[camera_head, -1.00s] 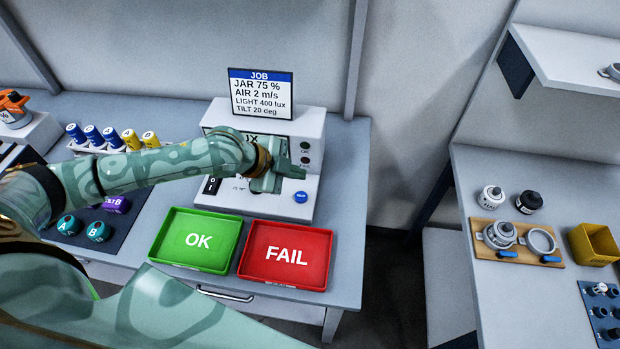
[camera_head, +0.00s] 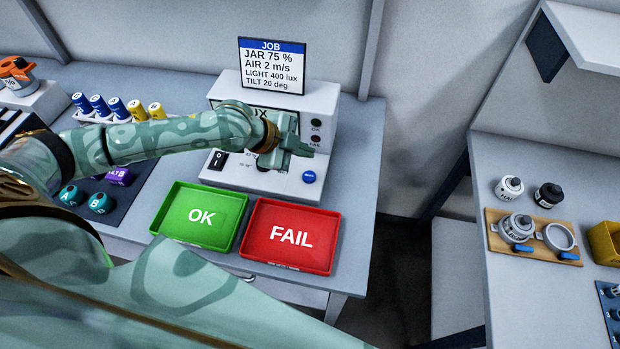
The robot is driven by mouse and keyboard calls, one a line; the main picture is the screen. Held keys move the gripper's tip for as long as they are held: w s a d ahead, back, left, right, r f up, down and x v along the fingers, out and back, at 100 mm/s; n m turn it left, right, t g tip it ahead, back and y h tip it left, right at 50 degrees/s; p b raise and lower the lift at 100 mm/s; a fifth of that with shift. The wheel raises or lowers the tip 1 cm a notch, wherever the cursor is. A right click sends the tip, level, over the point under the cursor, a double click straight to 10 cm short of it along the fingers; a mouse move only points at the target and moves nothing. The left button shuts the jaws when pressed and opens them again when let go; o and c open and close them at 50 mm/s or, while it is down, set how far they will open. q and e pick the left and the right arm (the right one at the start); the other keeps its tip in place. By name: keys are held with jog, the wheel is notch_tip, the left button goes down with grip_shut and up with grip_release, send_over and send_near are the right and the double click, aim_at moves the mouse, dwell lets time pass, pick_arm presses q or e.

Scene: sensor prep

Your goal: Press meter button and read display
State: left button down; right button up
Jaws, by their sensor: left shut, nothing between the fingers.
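The meter (camera_head: 325,105) is a white box at the back of the table. Its front carries a round blue button (camera_head: 309,177), a black rocker switch (camera_head: 217,160) and two dark lamps beside the words OK and FAIL. My left gripper (camera_head: 309,152) is shut and empty in front of the meter, just above the blue button and apart from it as far as I can tell. My gripper and wrist hide most of the meter's display, so I cannot read it. My right gripper is not in view.
A JOB card (camera_head: 271,66) stands on the meter. A green OK tray (camera_head: 199,216) and a red FAIL tray (camera_head: 291,236) lie in front, both empty. Several blue and yellow cylinders (camera_head: 118,108) stand at left. A second bench (camera_head: 560,200) with jars is at right.

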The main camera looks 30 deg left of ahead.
pick_arm(q)
jog(key=b, duration=0.3)
send_over(305, 176)
notch_tip(305, 176, down, 4)
jog(key=shift+s+f, duration=0.15)
jog(key=shift+f+b, duration=0.45)
jog(key=shift+f, duration=0.35)
jog(key=shift+f, duration=0.1)
dwell(1.0)
jog(key=shift+f, duration=0.3)
jog(key=shift+f, duration=0.5)
dwell(0.5)
jog(key=shift+r, duration=0.15)
jog(key=shift+r+p, duration=0.8)
